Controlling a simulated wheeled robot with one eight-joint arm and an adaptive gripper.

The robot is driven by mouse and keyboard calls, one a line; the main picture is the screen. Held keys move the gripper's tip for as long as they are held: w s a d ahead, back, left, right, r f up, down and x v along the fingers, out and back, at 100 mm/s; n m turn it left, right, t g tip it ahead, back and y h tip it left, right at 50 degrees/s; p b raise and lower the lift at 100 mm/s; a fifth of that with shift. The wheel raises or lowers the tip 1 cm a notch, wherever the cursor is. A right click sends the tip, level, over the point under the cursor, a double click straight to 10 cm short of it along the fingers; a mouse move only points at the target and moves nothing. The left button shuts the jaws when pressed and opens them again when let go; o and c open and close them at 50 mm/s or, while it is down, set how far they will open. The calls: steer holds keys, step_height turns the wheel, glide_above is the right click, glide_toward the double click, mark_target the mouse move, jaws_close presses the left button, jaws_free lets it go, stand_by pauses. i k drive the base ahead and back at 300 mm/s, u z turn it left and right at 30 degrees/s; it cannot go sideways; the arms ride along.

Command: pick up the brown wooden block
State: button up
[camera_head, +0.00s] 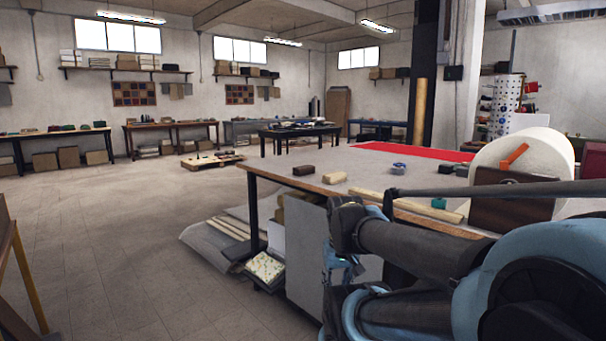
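A small dark brown block (304,170) lies on the near worktable (374,167), close to its left end. A paler tan block (335,178) lies just right of it and nearer to me. A much larger dark brown block-like piece (512,203) stands at the right, in front of a cream roll. I cannot tell for certain from looks alone which is wooden. My folded arm fills the lower right and hides part of the table's front. I cannot make out my gripper's fingers, and nothing held by it shows.
A pale wooden strip (379,200), a small blue-and-clear item (398,168) and a teal item (438,203) lie on the table. Open floor (110,240) lies left.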

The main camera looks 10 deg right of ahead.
mark_target(306, 169)
steer(key=i, duration=0.9)
